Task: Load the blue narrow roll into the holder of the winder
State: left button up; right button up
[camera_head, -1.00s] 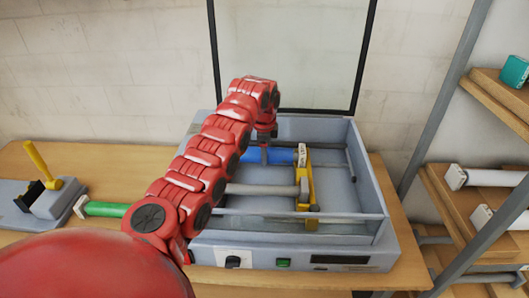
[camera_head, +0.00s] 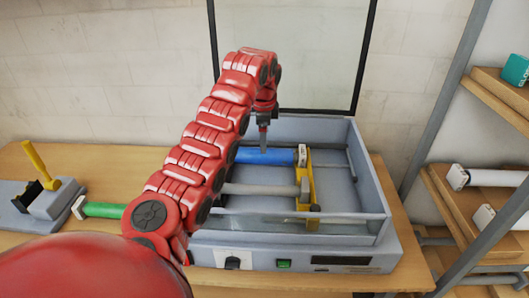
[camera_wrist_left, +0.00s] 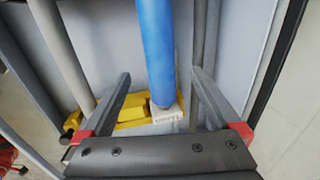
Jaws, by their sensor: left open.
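The blue narrow roll (camera_head: 265,156) lies level inside the grey winder (camera_head: 345,200), toward the back. Its white right end cap sits at the yellow holder (camera_head: 306,180). My arm hides its left end. My left gripper (camera_head: 263,148) is above the roll, pointing down. In the left wrist view the open fingers (camera_wrist_left: 160,74) stand on either side of the blue roll (camera_wrist_left: 157,45), with nothing gripped. The roll's white end (camera_wrist_left: 166,115) rests at the yellow holder (camera_wrist_left: 130,108). My right gripper is not in view.
A grey bar (camera_head: 262,189) runs in front of the blue roll. The winder's clear lid (camera_head: 290,50) stands raised behind. A green roll (camera_head: 104,210) and a grey device with a yellow handle (camera_head: 36,160) are at left. Shelves with white rolls (camera_head: 495,178) stand at right.

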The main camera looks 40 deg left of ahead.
pick_arm(q)
notch_tip(320, 180, up, 6)
jog(key=s, duration=0.1)
jog(key=shift+d, duration=0.35)
